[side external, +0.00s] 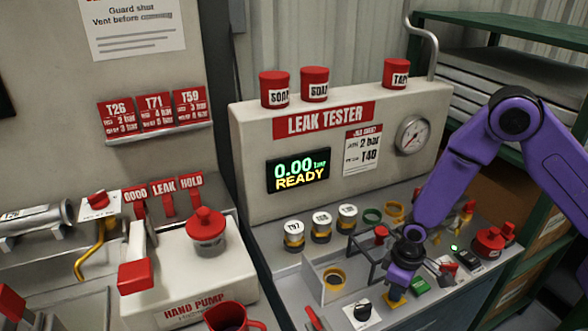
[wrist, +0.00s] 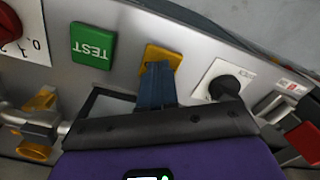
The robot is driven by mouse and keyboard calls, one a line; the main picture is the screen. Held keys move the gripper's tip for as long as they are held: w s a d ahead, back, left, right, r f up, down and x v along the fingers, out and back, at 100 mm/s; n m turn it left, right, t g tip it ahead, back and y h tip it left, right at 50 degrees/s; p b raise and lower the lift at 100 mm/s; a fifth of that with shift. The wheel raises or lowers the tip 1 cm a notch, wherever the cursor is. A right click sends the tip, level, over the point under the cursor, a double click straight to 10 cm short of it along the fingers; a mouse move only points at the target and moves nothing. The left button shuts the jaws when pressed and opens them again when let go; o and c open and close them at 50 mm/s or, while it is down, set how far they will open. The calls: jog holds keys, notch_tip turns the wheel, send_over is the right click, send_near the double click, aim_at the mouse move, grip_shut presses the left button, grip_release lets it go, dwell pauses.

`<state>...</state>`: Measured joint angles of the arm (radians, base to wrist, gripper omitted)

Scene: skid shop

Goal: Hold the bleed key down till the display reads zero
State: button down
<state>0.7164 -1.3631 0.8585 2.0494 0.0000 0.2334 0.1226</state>
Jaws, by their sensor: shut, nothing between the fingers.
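The leak tester's display (side external: 298,171) reads 0.00 bar, with READY under it. A yellow key (wrist: 163,55), which I take for the bleed key, sits on the grey panel beside the green TEST key (wrist: 92,45). Its lettering is not visible. My gripper (wrist: 158,68) is shut and empty, its fingertips over the yellow key and hiding part of it. In the side view my gripper (side external: 397,286) points down at the panel by the green key (side external: 418,286). I cannot tell whether the key is pressed.
A black knob on a white plate (wrist: 226,86) is close to the yellow key. A brass-coloured valve (wrist: 36,128) and a red knob (wrist: 8,24) are at the wrist view's left. Several small labelled jars (side external: 321,228) stand behind a dark frame near my gripper.

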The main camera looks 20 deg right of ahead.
notch_tip(320, 180, up, 8)
dwell(1.0)
dwell(0.5)
jog(key=s+d+r+n, duration=0.2)
jog(key=s+r+n, duration=0.1)
jog(key=s+r, duration=0.4)
jog(key=s+d+r+n, duration=0.3)
jog(key=s+r, duration=0.5)
jog(key=s, duration=0.4)
jog(key=shift+s+d+r+n, duration=0.25)
jog(key=shift+s+n, duration=0.05)
jog(key=shift+s, duration=0.1)
